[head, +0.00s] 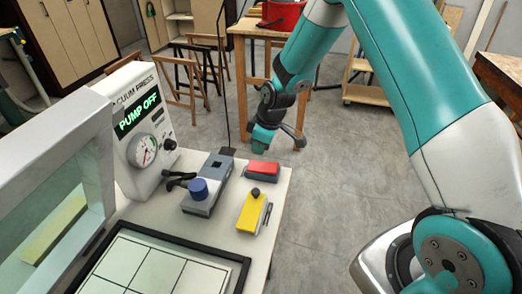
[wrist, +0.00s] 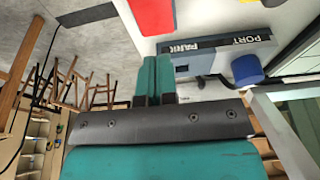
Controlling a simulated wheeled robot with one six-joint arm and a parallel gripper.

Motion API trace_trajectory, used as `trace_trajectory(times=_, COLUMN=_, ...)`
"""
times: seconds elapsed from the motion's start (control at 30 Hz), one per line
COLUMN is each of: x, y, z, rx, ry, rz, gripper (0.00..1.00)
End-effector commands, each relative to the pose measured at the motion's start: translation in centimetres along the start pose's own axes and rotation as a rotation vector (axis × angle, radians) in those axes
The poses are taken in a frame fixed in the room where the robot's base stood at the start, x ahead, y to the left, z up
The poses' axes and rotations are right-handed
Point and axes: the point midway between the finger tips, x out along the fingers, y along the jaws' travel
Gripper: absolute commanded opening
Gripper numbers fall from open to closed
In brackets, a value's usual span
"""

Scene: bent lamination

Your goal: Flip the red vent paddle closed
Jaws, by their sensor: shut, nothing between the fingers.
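The red vent paddle (head: 262,169) is a small red block on a dark base near the far right edge of the white table. Whether it stands open or closed is hard to tell. A red piece, apparently the same paddle, shows at the top of the wrist view (wrist: 152,15). My gripper (head: 262,142) is above and just beyond the paddle, apart from it. Its two teal fingers (wrist: 155,72) are pressed together with nothing between them.
A yellow paddle (head: 252,212) with a black knob lies in front of the red one. Left of them is a grey port block with a blue knob (head: 198,189). The vacuum press box (head: 140,130) reads PUMP OFF. A black-framed panel (head: 236,262) lies in front.

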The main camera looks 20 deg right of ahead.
Motion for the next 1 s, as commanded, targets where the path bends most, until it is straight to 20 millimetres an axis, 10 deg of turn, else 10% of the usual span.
trace_trajectory(times=0.4, x=-7.8, y=0.1, z=-1.5, rx=0.000, ry=0.003, rz=0.005, gripper=0.00)
trace_trajectory(times=1.0, x=-8.9, y=0.1, z=-1.7, rx=0.000, ry=0.001, rz=0.002, gripper=0.00)
